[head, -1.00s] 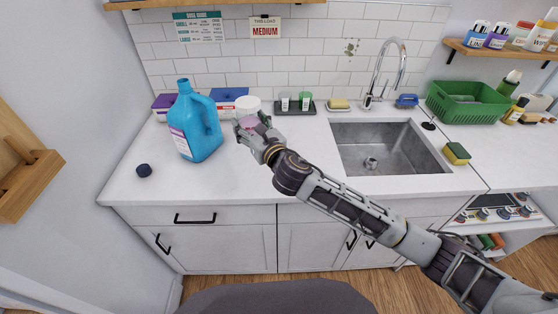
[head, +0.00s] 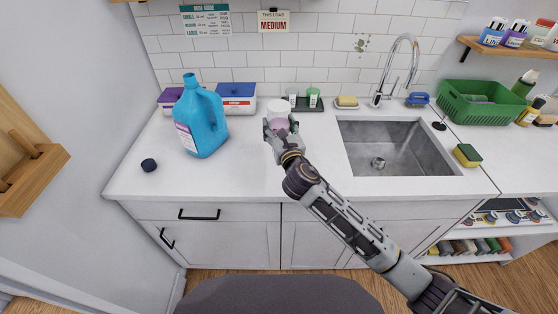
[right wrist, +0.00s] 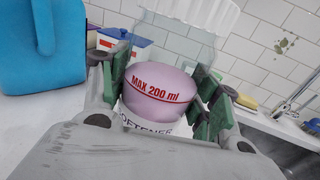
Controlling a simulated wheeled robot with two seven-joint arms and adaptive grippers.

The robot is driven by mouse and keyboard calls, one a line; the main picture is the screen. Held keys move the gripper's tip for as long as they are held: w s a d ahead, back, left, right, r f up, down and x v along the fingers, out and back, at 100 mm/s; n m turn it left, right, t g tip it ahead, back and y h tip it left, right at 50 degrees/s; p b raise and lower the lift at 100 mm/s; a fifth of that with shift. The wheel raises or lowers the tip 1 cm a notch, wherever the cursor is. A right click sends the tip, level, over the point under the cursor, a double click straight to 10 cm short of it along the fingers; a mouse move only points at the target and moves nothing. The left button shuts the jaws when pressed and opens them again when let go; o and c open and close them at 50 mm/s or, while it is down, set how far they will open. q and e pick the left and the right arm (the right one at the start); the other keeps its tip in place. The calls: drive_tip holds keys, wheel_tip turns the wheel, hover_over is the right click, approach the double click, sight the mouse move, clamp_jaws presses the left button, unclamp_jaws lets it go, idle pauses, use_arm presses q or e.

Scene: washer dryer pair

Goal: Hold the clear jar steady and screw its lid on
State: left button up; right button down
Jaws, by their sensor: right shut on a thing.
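My right gripper (head: 280,130) is shut on a pink-purple rounded vessel (right wrist: 160,90) marked "MAX 200 ml", with the green-padded fingers on both sides of it. In the head view this pink part (head: 279,122) shows between the fingers above the counter. A white round part (head: 281,104) shows just behind it; in the wrist view a pale part with a scalloped edge (right wrist: 195,22) rises above the pink. White lettering area reading "SOFTENER" (right wrist: 148,125) lies below. I cannot tell a clear jar and its lid apart here. My left gripper is not in view.
A blue jug (head: 200,125) stands on the counter to the left, with a dark cap (head: 149,165) near it. Boxes with purple and blue lids stand against the tiles. The sink (head: 395,147) is to the right. The front middle of the counter is clear.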

wheel_tip(320, 180, down, 5)
drive_tip(key=shift+f+b, duration=0.1)
drive_tip(key=shift+b, duration=0.45)
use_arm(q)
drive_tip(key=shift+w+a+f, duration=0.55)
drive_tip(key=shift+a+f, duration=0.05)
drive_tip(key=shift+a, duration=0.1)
use_arm(e)
drive_tip(key=shift+f, duration=0.45)
drive_tip(key=shift+f+b, duration=0.55)
drive_tip(key=shift+f, duration=1.25)
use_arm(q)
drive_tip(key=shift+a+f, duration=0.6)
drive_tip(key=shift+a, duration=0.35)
use_arm(e)
drive_tip(key=shift+f, duration=0.2)
